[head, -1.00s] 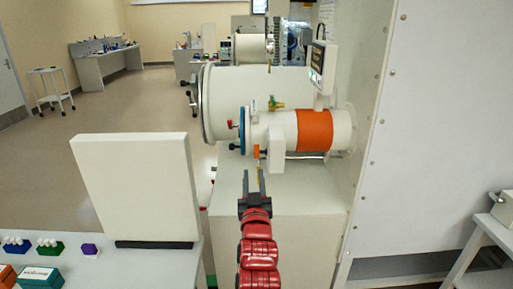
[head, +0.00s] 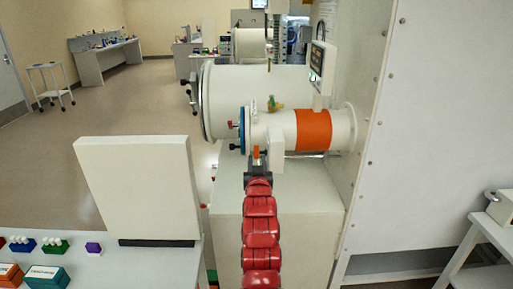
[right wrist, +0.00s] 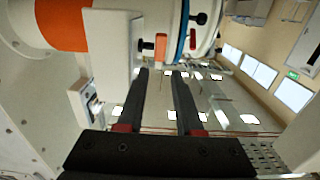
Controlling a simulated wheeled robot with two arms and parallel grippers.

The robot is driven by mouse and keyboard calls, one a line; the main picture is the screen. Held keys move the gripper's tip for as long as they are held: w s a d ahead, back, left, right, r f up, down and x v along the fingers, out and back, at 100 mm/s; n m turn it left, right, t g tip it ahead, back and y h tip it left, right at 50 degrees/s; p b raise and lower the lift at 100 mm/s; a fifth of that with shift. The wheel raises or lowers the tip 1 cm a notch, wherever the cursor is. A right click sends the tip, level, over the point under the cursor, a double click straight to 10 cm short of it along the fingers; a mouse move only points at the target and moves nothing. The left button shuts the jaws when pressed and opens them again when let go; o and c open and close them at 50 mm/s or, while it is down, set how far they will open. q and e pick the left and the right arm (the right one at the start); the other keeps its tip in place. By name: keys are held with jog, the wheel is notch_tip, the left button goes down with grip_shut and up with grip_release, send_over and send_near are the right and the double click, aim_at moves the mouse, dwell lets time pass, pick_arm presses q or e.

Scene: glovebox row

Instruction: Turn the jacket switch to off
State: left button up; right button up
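A small orange lever (head: 256,152), apparently the jacket switch, sticks out from the left side of a white box (head: 277,152). The box hangs under the small white cylinder with its orange jacket band (head: 314,130). My right gripper (head: 257,170) is just below the lever; its fingertips are mostly hidden in the head view. In the right wrist view, the two black fingers (right wrist: 160,74) are apart with nothing between them. The orange lever (right wrist: 161,46) is beyond the tips, roughly in line with the gap; contact is not visible. My left gripper is not in view.
A blue ring (head: 242,130) with a red knob and a black knob is left of the lever. A green-and-brass valve (head: 274,104) sits on top of the cylinder. A screen (head: 318,68) stands above. A white upright panel (head: 138,188) is at the left.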

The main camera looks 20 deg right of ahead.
aim_at(256, 148)
jog(key=x, duration=0.6)
jog(key=shift+a+p, duration=0.1)
jog(key=shift+p, duration=0.25)
jog(key=shift+w+d, duration=0.3)
jog(key=shift+w, duration=0.3)
grip_shut()
